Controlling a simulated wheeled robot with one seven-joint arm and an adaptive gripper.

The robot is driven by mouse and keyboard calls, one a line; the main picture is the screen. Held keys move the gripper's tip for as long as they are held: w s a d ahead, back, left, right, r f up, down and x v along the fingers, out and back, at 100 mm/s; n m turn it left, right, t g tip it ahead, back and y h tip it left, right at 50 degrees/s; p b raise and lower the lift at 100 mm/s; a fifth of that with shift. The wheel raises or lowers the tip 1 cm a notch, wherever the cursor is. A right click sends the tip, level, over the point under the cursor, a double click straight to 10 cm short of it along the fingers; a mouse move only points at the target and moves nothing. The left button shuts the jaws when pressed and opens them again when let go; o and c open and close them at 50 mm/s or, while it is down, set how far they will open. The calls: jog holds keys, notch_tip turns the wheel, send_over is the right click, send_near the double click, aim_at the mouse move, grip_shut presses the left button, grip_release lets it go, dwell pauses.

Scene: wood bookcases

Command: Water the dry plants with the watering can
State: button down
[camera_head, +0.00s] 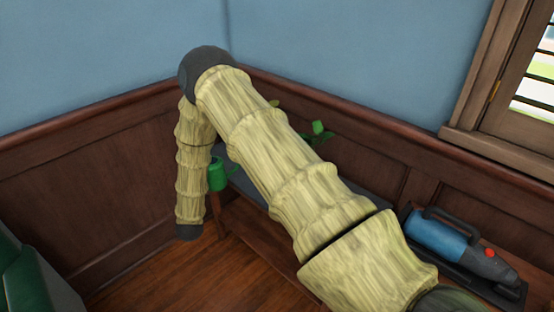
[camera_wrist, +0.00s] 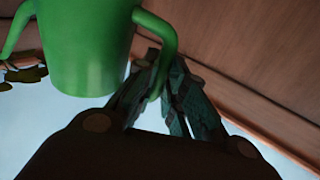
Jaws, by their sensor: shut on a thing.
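The green watering can (camera_head: 217,174) shows in the head view beside my arm, near the left end of a low bench (camera_head: 250,190). In the wrist view the can (camera_wrist: 85,45) fills the upper left, with its handle on the right and its spout on the left. My gripper (camera_wrist: 165,92) is shut on the can's handle. In the head view my gripper is hidden. A plant with green leaves (camera_head: 318,130) is partly hidden behind my arm, and its pot is not visible. Dark brownish leaves (camera_wrist: 27,74) show below the spout in the wrist view.
A blue handheld vacuum (camera_head: 445,242) lies on a dark surface at the right. Wood panelling (camera_head: 110,165) and blue walls meet in a corner behind my arm. A window (camera_head: 530,90) is at the upper right. A green seat (camera_head: 35,280) stands at the lower left; bare floor (camera_head: 170,275) lies beside it.

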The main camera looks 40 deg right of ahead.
jog(key=shift+w+d+f+m+g+h, duration=0.2)
jog(key=shift+w+d+m+g+h, duration=0.25)
jog(key=shift+w+d, duration=0.45)
jog(key=shift+s+d+r+m+y+p, duration=0.15)
jog(key=shift+d+r+m+p, duration=0.15)
jog(key=shift+r+m, duration=0.25)
jog(key=shift+s+d+r+m+p, duration=0.1)
jog(key=shift+d+r+m+p, duration=0.2)
jog(key=shift+r, duration=0.45)
jog(key=shift+s+d+r+m+y+p, duration=0.1)
jog(key=shift+s+d+r+m+p, duration=0.15)
jog(key=shift+r+m, duration=0.35)
jog(key=shift+w+d+r, duration=0.1)
jog(key=shift+r, duration=0.05)
jog(key=shift+d+r, duration=0.1)
jog(key=shift+r, duration=0.15)
jog(key=shift+r, duration=0.1)
jog(key=shift+d+r, duration=0.1)
jog(key=shift+r, duration=0.1)
